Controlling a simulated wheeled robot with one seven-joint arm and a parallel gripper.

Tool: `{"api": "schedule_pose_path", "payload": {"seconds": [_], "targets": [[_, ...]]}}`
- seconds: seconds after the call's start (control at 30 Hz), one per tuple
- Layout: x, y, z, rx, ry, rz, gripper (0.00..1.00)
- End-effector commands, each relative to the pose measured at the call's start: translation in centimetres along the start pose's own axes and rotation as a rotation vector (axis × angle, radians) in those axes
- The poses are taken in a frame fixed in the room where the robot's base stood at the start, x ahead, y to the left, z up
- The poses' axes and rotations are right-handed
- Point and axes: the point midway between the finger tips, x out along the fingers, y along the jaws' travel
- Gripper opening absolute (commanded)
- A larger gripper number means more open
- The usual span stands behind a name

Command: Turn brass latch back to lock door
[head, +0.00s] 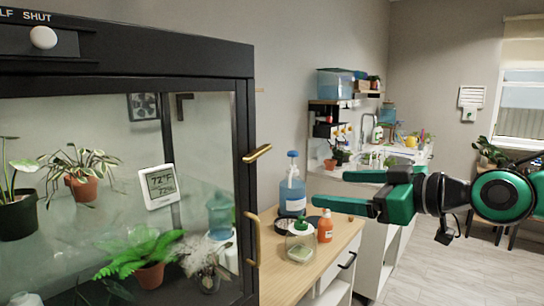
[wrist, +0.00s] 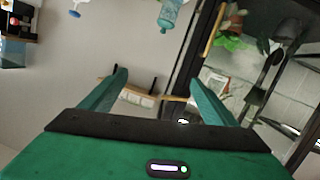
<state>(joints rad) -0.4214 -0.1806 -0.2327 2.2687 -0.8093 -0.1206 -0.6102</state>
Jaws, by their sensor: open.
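The brass latch (head: 257,153) is on the dark frame of the glass cabinet door (head: 205,125), its lever slanting up to the right past the frame's edge. The brass pull handle (head: 253,240) is below it on the same frame. My gripper (head: 332,190) is open and empty, to the right of the latch and a little lower, apart from it. In the wrist view, which looks upside down, my gripper (wrist: 158,78) shows both fingers apart. A tan bar that looks like the latch (wrist: 176,98) lies between them, towards the right finger. I cannot tell its exact turn.
A wooden counter (head: 335,250) below my gripper holds a blue pump bottle (head: 292,190), an orange bottle (head: 325,228) and a green-topped jar (head: 300,243). Potted plants and a thermometer (head: 160,186) show at the cabinet. Open floor (head: 440,265) lies at the right.

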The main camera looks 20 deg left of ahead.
Motion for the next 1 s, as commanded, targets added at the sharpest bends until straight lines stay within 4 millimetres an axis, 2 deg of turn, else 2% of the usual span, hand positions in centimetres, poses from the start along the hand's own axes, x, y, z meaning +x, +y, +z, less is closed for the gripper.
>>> {"api": "schedule_pose_path", "payload": {"seconds": [0.03, 0.1, 0.23, 0.37, 0.8, 1.0], "targets": [[1.1, -1.5, -2.2, -0.027, 0.069, -0.035, 0.81], [2.0, -3.0, -4.8, -0.053, 0.151, -0.066, 0.81], [2.6, -4.4, -7.2, -0.075, 0.231, -0.093, 0.81], [3.5, -4.8, -7.9, -0.079, 0.246, -0.098, 0.81], [10.5, -5.5, -9.5, -0.078, 0.242, -0.097, 0.81], [12.4, -5.6, -10.0, -0.076, 0.242, -0.096, 0.81]]}}
